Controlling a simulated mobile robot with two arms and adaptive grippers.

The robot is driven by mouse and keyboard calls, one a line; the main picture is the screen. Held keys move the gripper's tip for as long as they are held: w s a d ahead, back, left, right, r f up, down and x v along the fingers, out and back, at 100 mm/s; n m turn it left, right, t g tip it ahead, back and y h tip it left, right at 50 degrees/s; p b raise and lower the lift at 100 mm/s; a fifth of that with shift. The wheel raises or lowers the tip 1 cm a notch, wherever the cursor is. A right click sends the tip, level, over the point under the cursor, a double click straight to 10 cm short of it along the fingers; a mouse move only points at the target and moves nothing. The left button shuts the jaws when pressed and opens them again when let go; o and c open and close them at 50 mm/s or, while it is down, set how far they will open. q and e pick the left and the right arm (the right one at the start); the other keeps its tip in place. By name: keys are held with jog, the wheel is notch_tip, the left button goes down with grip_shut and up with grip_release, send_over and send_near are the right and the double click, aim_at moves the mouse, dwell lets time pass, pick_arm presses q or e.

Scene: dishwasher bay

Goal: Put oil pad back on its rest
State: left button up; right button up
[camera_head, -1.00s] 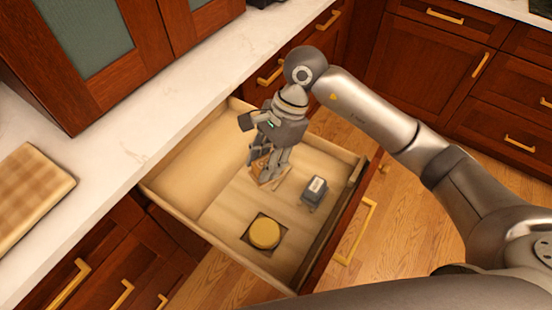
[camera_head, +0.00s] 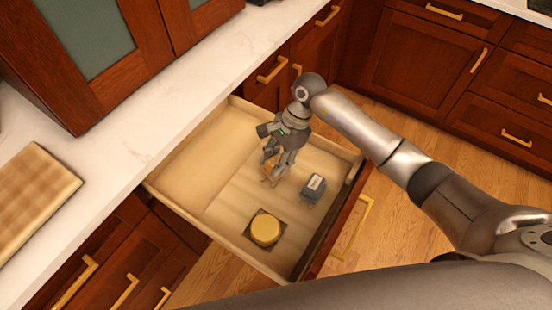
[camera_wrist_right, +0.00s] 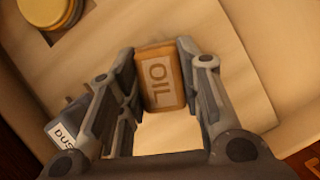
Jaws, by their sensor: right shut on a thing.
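The oil pad (camera_wrist_right: 160,78) is a brown block marked "OIL". In the wrist view it stands between the two fingers of my right gripper (camera_wrist_right: 160,85), which is shut on it. In the head view my right gripper (camera_head: 274,165) points down into the open drawer, and the pad is a small tan patch at its fingertips, mostly hidden. I cannot tell whether the pad touches the drawer floor. A pale patch (camera_wrist_right: 168,132) lies below the pad in the wrist view; I cannot tell if it is the rest. My left gripper is not in view.
A round yellow pad (camera_head: 265,229) sits on a dark square at the drawer's near end. A grey block (camera_head: 313,187) with a white label stands right of my gripper. The wooden drawer (camera_head: 182,233) has raised walls. Its left part is empty.

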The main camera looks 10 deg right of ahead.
jog(key=shift+f, duration=0.2)
jog(key=o, duration=0.7)
jog(key=shift+c, duration=0.2)
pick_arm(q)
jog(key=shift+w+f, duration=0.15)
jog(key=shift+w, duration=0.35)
pick_arm(e)
jog(key=shift+o, duration=1.3)
jog(key=shift+r, duration=0.1)
jog(key=shift+r, duration=0.25)
pick_arm(q)
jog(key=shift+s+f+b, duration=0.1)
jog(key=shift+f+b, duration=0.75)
jog(key=shift+b, duration=0.1)
pick_arm(e)
jog(key=v, duration=1.1)
jog(key=shift+d+r, duration=0.25)
jog(key=shift+r, duration=0.1)
